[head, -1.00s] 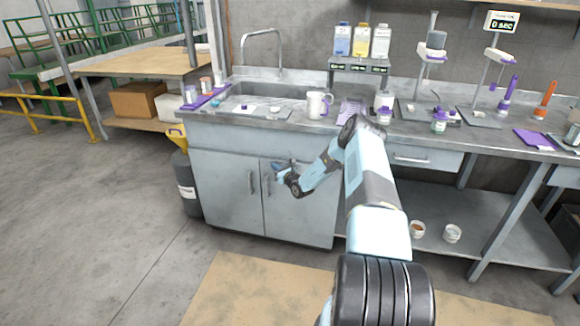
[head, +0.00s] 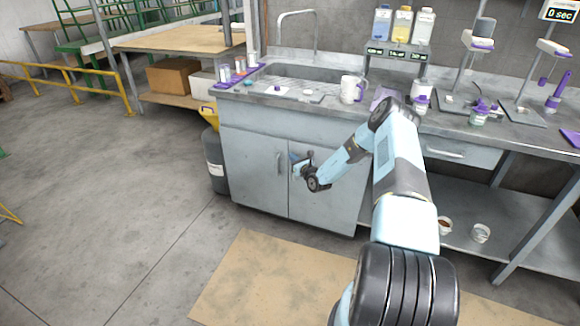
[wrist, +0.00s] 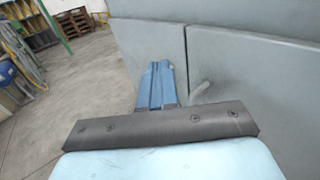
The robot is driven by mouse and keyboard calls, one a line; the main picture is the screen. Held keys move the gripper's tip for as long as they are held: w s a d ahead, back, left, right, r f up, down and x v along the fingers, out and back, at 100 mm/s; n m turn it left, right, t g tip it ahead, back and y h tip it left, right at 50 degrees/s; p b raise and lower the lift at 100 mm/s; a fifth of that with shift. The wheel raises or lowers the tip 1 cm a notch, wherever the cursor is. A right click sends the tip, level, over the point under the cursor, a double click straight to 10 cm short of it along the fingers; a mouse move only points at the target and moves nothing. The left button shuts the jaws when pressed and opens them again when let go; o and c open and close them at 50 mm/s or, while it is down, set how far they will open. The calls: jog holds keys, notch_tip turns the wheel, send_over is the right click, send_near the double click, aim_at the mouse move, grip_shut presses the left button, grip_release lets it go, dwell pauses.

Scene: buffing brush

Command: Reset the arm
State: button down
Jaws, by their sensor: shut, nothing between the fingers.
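My arm reaches forward in the head view, bent down in front of the sink cabinet (head: 250,170). My gripper (head: 297,160) is near the cabinet's right door, beside its handle, and looks small there. In the wrist view my gripper (wrist: 157,85) shows as two blue fingers lying together, with nothing between them. The grey cabinet front (wrist: 240,80) is close on the right in that view, with a door handle (wrist: 200,92) just right of the fingers. I cannot tell whether the fingers touch the door.
The counter above holds a white pitcher (head: 352,89), a purple tray (head: 237,75), several bottles and lab stands. A dark canister (head: 215,165) with a yellow top stands left of the cabinet. A brown mat (head: 245,280) lies on the floor. Open floor spreads to the left.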

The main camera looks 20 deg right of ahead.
jog(key=s+a, duration=0.3)
jog(key=s, duration=0.2)
jog(key=s+a+r+n+g+y, duration=0.2)
jog(key=a+r+n+g+y, duration=0.15)
jog(key=a+r+n, duration=0.45)
jog(key=s+a+r+n+g+y, duration=0.25)
jog(key=r+y, duration=0.25)
jog(key=r, duration=0.7)
jog(key=s+a+r+n+g, duration=0.4)
jog(key=s+r+n, duration=0.2)
jog(key=r, duration=0.1)
jog(key=s+a+r+n+g, duration=0.35)
jog(key=s+r+n, duration=0.2)
jog(key=r, duration=0.25)
jog(key=s+r+n+g+h, duration=0.1)
jog(key=s+r+n+h, duration=0.3)
jog(key=s, duration=0.6)
jog(key=s+r+n+g+h, duration=0.25)
jog(key=s+r, duration=0.35)
jog(key=s, duration=0.4)
jog(key=s+d+r+n+t+h, duration=0.2)
jog(key=s+d, duration=0.4)
jog(key=s, duration=0.3)
jog(key=s+d+r+n+t+h, duration=0.2)
jog(key=s+d+r+t+h, duration=0.1)
jog(key=s, duration=0.7)
jog(key=shift+d+r+h, duration=0.7)
jog(key=shift+d+h, duration=0.3)
jog(key=shift+d, duration=0.6)
